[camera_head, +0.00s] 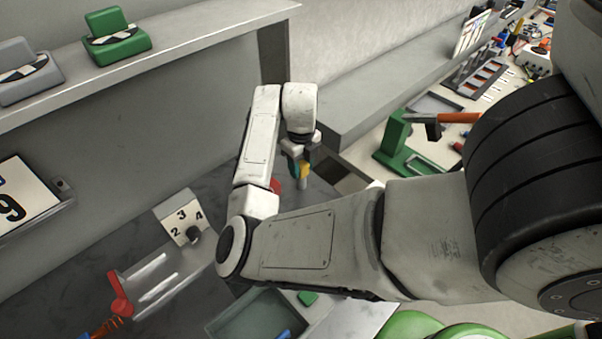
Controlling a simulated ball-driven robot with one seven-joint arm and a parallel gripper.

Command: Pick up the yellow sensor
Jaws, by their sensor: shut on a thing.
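My gripper (300,163) is near the middle of the view, at the end of my white arm, and points down. It is shut on a small yellow sensor (305,170), which shows below the wrist with a grey lower end. A narrow teal part shows just left of the yellow. The sensor is small and partly hidden by the gripper. I cannot tell whether its lower end touches the dark surface (325,205) behind it.
A red part (275,185) is close left of the gripper. A dial plate (182,217) and a red lever (120,294) are at lower left. A green stand (392,143) is to the right. A grey shelf (190,38) holds a green block (116,38). A tray (212,328) is below my arm.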

